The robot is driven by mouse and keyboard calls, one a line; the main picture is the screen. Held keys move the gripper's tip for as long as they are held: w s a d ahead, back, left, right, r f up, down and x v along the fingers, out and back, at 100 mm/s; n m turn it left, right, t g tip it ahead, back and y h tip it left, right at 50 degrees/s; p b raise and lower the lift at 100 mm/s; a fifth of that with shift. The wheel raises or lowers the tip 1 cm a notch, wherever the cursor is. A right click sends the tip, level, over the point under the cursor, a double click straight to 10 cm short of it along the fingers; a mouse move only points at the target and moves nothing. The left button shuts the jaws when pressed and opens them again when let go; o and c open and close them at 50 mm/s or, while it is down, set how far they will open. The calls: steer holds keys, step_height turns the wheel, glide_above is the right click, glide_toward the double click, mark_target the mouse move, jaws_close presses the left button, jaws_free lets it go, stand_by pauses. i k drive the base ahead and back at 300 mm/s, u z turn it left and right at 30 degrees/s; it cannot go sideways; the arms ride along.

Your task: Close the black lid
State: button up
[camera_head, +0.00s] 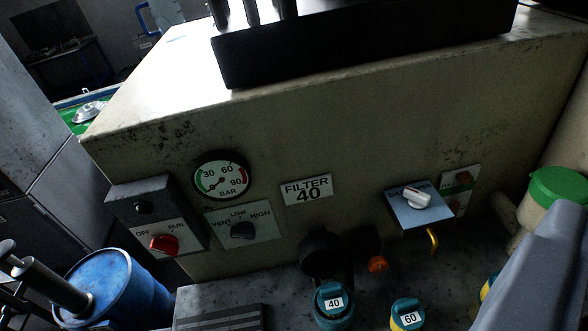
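A black round lid-like part (318,254) stands raised against the machine's front, below the FILTER 40 sign (307,189). It looks like an open lid, tilted up. A canister with a teal cap labelled 40 (333,303) sits directly below and in front of it, hiding its lower part. I cannot tell whether the canister sits inside a holder. An orange knob (377,264) on a dark part is just right of the lid.
A second canister labelled 60 (408,316) stands to the right. A selector switch (243,231), a red knob (164,243) and a pressure gauge (221,175) are on the machine's front. A blue drum (110,285) is at lower left. A green-lidded container (556,188) is at right.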

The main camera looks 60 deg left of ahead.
mark_target(322, 254)
steer(key=u, duration=2.2)
steer(key=k, duration=0.75)
steer(key=z, duration=0.9)
steer(key=i, duration=1)
steer(key=u, duration=1)
